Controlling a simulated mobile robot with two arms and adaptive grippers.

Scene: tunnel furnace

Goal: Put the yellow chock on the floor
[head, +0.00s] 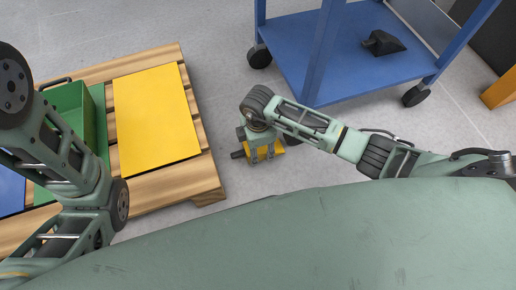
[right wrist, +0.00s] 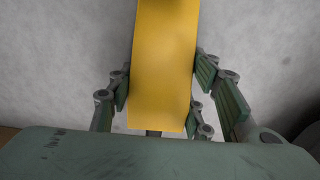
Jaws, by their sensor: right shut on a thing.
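The yellow chock (right wrist: 163,70) is between the fingers of my right gripper (right wrist: 158,98) in the right wrist view, with grey floor behind it. In the head view part of the chock (head: 268,152) shows under my right gripper (head: 258,155), beside the pallet's right edge. My right gripper is shut on the chock. The gap between chock and floor is hard to judge. My left arm comes in from the left in the head view, but its gripper is not in view.
A wooden pallet (head: 172,186) on the left bears a yellow panel (head: 155,118), a green bin (head: 72,108) and a blue item (head: 10,190). A blue cart (head: 335,70) with a black chock-shaped object (head: 383,42) stands at the upper right. Grey floor (head: 225,190) lies between pallet and cart.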

